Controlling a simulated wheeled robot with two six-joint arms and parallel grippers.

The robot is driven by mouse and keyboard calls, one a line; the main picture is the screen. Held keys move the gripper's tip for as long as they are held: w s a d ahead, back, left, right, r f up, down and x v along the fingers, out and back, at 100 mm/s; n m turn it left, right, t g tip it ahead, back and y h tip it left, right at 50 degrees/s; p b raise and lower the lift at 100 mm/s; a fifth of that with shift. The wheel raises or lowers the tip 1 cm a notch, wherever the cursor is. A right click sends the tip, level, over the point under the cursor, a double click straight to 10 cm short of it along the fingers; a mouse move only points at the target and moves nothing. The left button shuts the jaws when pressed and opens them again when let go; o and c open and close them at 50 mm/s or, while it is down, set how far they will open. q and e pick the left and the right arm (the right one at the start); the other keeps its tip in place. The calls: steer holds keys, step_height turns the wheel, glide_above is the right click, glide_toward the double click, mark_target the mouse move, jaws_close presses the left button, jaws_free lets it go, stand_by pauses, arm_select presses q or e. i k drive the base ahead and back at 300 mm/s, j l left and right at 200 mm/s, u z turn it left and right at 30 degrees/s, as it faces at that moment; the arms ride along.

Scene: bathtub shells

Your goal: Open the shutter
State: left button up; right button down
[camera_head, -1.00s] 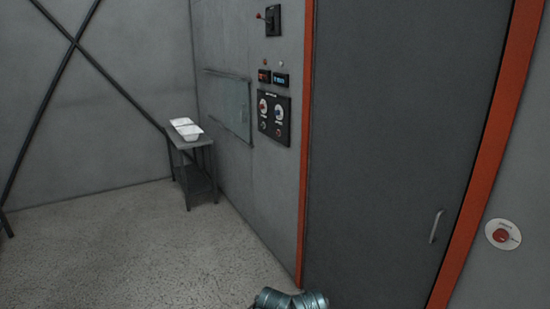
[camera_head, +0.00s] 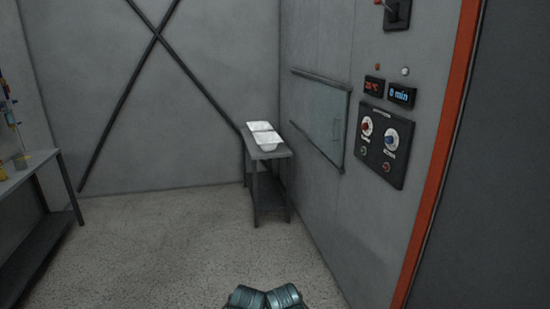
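The shutter (camera_head: 318,114) is a greenish, glassy panel set in the grey wall, between an upper and a lower horizontal rail. It looks closed over its opening, though I cannot tell for sure. Two teal rounded parts of my own body show at the bottom centre edge. Neither of my grippers is in view, so none is seen near the shutter.
A small grey table (camera_head: 270,154) with white shells (camera_head: 266,138) stands beside the shutter, against the wall. A control panel (camera_head: 384,143) with knobs and a lever switch (camera_head: 396,12) are right of it. A workbench (camera_head: 32,178) stands at the left. The floor between is clear.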

mark_target(329, 108)
steer(key=i+j+z, duration=0.15)
steer(key=i, duration=1.55)
steer(key=i+z, duration=0.3)
steer(key=i, duration=0.2)
steer(key=i+j+z, duration=0.15)
steer(key=i+z, duration=0.15)
steer(key=i, duration=0.15)
